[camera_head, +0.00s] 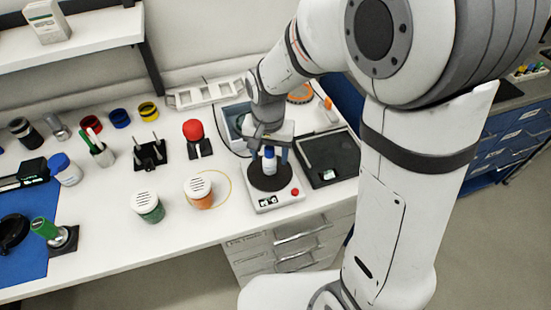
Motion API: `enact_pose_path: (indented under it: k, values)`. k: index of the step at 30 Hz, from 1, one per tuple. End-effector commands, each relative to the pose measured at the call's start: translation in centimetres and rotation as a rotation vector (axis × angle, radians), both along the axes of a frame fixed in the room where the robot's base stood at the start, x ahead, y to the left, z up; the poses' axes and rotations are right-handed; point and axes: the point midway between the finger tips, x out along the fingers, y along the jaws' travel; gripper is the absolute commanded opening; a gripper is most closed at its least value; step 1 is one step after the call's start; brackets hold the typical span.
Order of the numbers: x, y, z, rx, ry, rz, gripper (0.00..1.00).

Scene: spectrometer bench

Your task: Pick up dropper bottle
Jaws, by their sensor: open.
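The dropper bottle (269,163) is small, white and blue, and stands upright on the dark round plate of a white device (279,199) near the bench's front edge. My gripper (269,153) is above the plate, pointing down. Its fingers are open, one on each side of the bottle's upper part. I cannot tell whether either finger touches the bottle. The gripper body hides part of the bottle's top.
A black tray (328,164) lies right of the device. An orange jar (199,193) and a green jar (147,206), both with white lids, stand left. A red-topped item (194,131) is behind them.

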Motion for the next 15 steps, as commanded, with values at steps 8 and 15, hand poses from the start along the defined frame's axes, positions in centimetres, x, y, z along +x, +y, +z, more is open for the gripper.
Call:
enact_pose_path:
  k: [8, 15]
  values:
    - [0.01, 0.03, -0.42, 0.001, -0.001, 0.001, 0.58]
    - [-0.01, 0.04, -0.40, 0.001, -0.001, 0.001, 0.39]
